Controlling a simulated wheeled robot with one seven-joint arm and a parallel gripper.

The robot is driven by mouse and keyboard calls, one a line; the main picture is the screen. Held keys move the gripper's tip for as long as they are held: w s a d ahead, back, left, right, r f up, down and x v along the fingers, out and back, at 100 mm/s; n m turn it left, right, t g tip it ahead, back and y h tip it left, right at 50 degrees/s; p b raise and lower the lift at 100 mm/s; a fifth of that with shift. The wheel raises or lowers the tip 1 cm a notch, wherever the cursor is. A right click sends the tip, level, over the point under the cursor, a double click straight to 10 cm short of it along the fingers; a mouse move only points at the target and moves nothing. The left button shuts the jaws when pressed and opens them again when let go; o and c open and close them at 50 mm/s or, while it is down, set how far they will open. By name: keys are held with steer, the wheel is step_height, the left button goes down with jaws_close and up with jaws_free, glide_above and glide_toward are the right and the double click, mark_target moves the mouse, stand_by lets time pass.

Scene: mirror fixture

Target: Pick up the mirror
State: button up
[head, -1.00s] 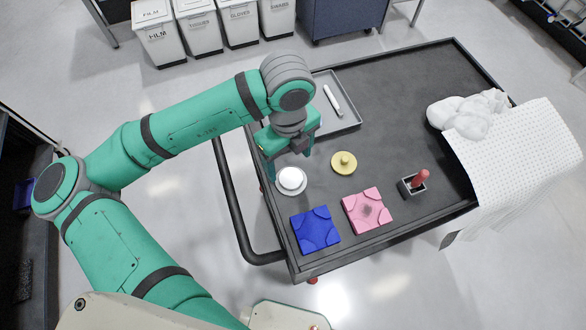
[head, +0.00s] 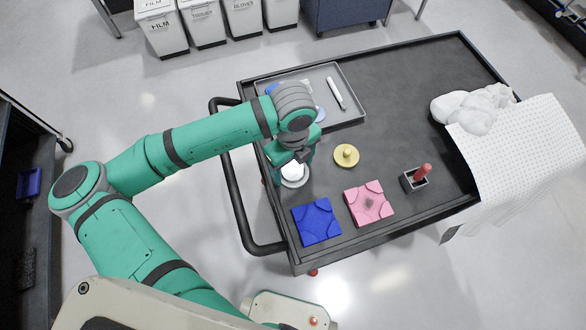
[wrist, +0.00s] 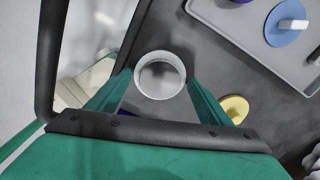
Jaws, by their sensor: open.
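The mirror (wrist: 160,76) appears to be the round piece with a white rim and a shiny grey face in the wrist view. In the head view it shows as a white top on a pale disc (head: 295,181) near the cart's left edge, partly covered by my gripper. My gripper (wrist: 158,85) is open, with one green finger on each side of the mirror. I cannot tell whether the fingers touch it. In the head view my gripper (head: 291,162) is low over it.
On the dark cart (head: 400,85) are a blue block (head: 316,222), a pink block (head: 361,201), a yellow knobbed disc (head: 346,156) and a red-handled item in a holder (head: 415,179). A grey tray (head: 357,110) lies behind. The cart's handle (head: 236,195) runs along the left.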

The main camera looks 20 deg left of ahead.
steer(key=shift+c, duration=0.6)
steer(key=c, duration=1.1)
steer(key=shift+r, duration=0.1)
